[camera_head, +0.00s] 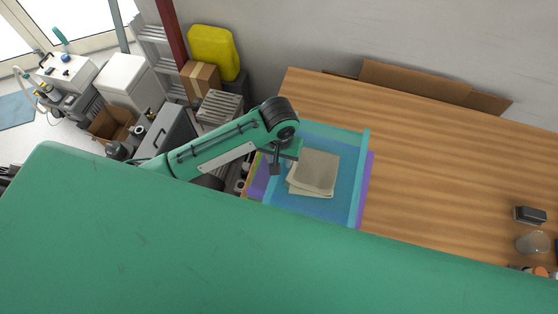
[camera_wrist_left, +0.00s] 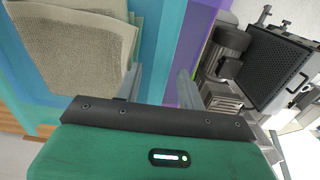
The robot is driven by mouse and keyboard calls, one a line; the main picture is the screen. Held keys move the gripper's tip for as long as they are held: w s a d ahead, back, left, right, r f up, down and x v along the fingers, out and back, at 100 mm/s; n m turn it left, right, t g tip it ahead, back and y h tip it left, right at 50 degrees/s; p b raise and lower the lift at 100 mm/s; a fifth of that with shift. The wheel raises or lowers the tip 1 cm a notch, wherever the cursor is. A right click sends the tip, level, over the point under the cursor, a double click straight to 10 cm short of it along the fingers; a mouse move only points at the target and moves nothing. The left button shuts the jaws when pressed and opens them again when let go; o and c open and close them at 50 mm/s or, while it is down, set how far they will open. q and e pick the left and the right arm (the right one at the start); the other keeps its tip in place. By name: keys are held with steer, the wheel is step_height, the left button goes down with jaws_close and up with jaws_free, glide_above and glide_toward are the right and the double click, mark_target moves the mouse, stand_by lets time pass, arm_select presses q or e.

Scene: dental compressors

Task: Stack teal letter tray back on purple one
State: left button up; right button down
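The teal letter tray (camera_head: 360,170) is at the left end of the wooden table, above the purple tray (camera_head: 369,176). Purple shows past its left and right sides; I cannot tell whether the two touch. Folded beige cloths (camera_head: 317,172) lie in the teal tray. My left gripper (camera_head: 276,168) is at the tray's left side. In the left wrist view its fingers (camera_wrist_left: 158,88) stand apart, with teal and blue surface showing between them, and the cloths (camera_wrist_left: 75,50) are beside the left finger. The fingertips' contact with the tray is unclear. My right gripper is out of view.
The wooden table (camera_head: 440,160) is clear right of the trays. A dark small box (camera_head: 529,215) and a glass (camera_head: 533,243) stand at its right end. Cardboard (camera_head: 415,82) is behind the back edge. Equipment crowds the floor at left, near the arm.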

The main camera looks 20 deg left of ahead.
arm_select(q)
step_height(320, 180, up, 4)
steer(key=shift+d+f+b, duration=0.1)
steer(key=shift+b, duration=0.55)
step_height(320, 180, up, 6)
steer(key=p, duration=0.1)
